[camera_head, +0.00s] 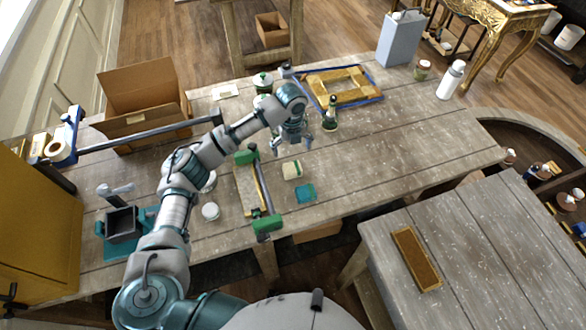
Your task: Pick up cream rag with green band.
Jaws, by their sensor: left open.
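The cream rag with a green band (291,170) lies on the worktable, near its middle. My left gripper (291,147) is open, with its fingers spread just beyond the rag toward the back of the table. It looks empty and apart from the rag, though its exact height above the table is hard to tell. My right gripper is not in view.
A teal cloth or sponge (305,193) lies just in front of the rag. A green-ended clamp (258,190) is close on the left. The worktable (420,145) is clear to the right.

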